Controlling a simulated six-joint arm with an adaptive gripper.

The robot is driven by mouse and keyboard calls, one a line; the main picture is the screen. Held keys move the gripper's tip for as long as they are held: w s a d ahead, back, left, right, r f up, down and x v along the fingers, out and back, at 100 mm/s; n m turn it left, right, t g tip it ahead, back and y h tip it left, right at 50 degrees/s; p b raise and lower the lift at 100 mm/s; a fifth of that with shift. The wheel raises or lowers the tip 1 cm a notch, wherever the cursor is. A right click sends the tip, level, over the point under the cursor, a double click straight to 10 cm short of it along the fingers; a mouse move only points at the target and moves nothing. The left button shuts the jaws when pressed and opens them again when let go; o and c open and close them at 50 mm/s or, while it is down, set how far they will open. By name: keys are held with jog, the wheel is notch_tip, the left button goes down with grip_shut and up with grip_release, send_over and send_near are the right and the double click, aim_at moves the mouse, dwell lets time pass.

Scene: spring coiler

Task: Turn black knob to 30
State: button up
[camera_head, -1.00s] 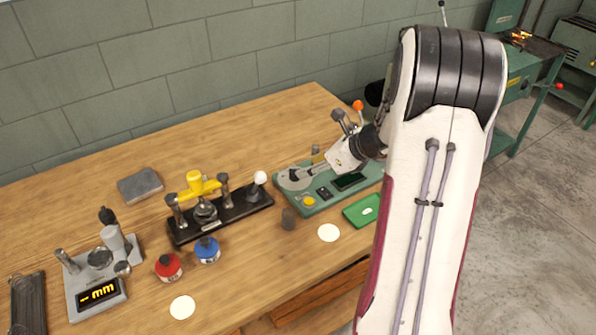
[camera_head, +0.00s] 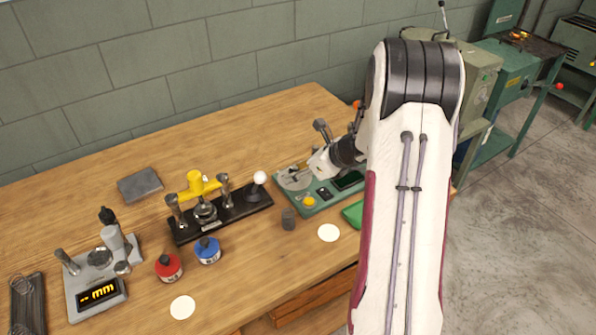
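A green device (camera_head: 322,206) stands at the right part of the wooden table. Its front has a yellow button (camera_head: 309,202), a small black knob (camera_head: 325,193) and a dark display (camera_head: 349,180). A grey round disc (camera_head: 294,179) sits on its left part. The knob's setting is too small to read. My gripper (camera_head: 305,174) is over the device, behind the knob and close to the disc. I cannot tell whether it touches anything or how far its fingers are apart. My arm hides the device's right part.
A black fixture with a yellow handle (camera_head: 197,186) and a white-ball lever (camera_head: 260,177) stands left of the device. A small dark cylinder (camera_head: 288,218) is close in front. A green card (camera_head: 353,214) is partly hidden.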

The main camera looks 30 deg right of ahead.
jog(key=c, duration=1.1)
jog(key=shift+w+a+r+m+t+h, duration=0.1)
jog(key=shift+m+t+h, duration=0.1)
jog(key=shift+m+h, duration=0.7)
jog(key=shift+w+a+r+m+t+h, duration=0.1)
jog(key=shift+m+t+h, duration=0.1)
jog(key=shift+m+h, duration=0.65)
jog(key=shift+c, duration=0.2)
jog(key=shift+s+f+m, duration=0.1)
jog(key=shift+s+m, duration=0.05)
jog(key=shift+m, duration=0.4)
jog(key=o, duration=1.1)
jog(key=shift+s, duration=0.1)
jog(key=shift+o, duration=0.2)
jog(key=shift+f, duration=0.1)
jog(key=v, duration=1.2)
